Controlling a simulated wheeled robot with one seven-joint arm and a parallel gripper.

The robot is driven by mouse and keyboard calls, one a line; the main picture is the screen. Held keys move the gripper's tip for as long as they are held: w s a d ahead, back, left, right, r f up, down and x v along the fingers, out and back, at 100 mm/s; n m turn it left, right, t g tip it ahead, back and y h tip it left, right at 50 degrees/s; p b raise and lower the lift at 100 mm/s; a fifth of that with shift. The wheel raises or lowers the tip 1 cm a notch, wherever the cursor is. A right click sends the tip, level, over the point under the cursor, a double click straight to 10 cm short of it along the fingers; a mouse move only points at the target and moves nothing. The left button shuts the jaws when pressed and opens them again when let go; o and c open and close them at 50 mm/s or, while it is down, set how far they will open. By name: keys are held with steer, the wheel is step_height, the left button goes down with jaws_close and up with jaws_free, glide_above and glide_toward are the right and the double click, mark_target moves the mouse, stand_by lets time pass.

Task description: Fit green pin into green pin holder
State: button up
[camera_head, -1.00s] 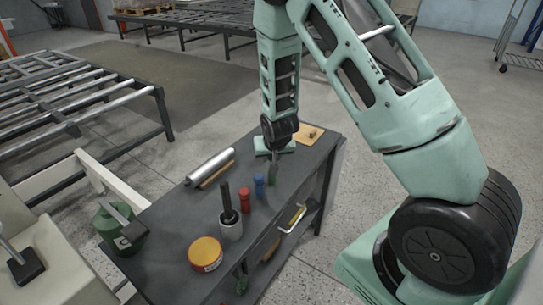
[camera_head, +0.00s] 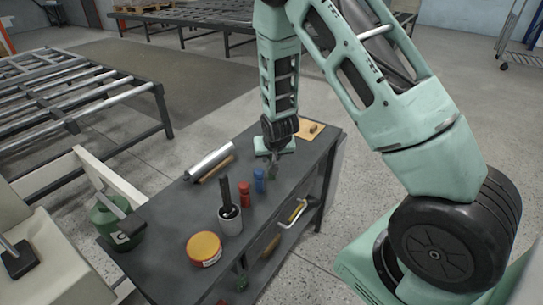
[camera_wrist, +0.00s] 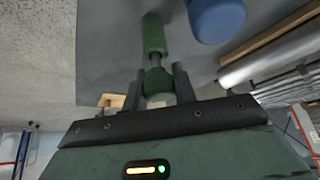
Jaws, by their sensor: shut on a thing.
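My gripper (camera_wrist: 157,88) is shut on the green pin. The pin's rounded green end (camera_wrist: 157,82) sits between the two fingers in the wrist view. A narrow dark stem (camera_wrist: 155,60) runs from it to a green cylinder (camera_wrist: 154,35), in line with it. I cannot tell whether this cylinder is the holder or part of the pin, nor how deep any part is seated. In the head view my gripper (camera_head: 272,166) points down near the bench's right edge, just beyond the blue piece, and mostly hides the green parts.
The blue piece (camera_head: 259,181) stands close beside my gripper; it also shows in the wrist view (camera_wrist: 217,16). A red piece (camera_head: 244,194), a grey cup (camera_head: 230,221) with dark sticks, a yellow-topped tin (camera_head: 204,248) and a silver roll (camera_head: 211,160) stand or lie on the bench (camera_head: 165,225).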

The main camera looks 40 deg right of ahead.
steer(key=shift+f+b, duration=0.65)
steer(key=shift+f, duration=0.3)
steer(key=o, duration=1)
steer(key=shift+o, duration=0.2)
steer(key=p+v, duration=0.2)
steer(key=v, duration=1.5)
steer(key=shift+r, duration=0.2)
steer(key=s+a+r+n+g+y, duration=0.25)
steer(key=s+a, duration=0.25)
steer(key=a, duration=0.4)
steer(key=s+a+r+n+g+y, duration=0.1)
steer(key=s+a+n+y, duration=0.1)
steer(key=s+a+n, duration=0.45)
steer(key=s+a+r+n+g, duration=0.1)
steer(key=s+a, duration=0.2)
steer(key=s, duration=0.3)
steer(key=s+a+r+n+g+h, duration=0.1)
steer(key=s+a+r+n, duration=0.1)
steer(key=s+a, duration=0.2)
steer(key=shift+s+a+r+n, duration=0.2)
steer(key=shift+s+n, duration=0.1)
steer(key=shift+s, duration=0.7)
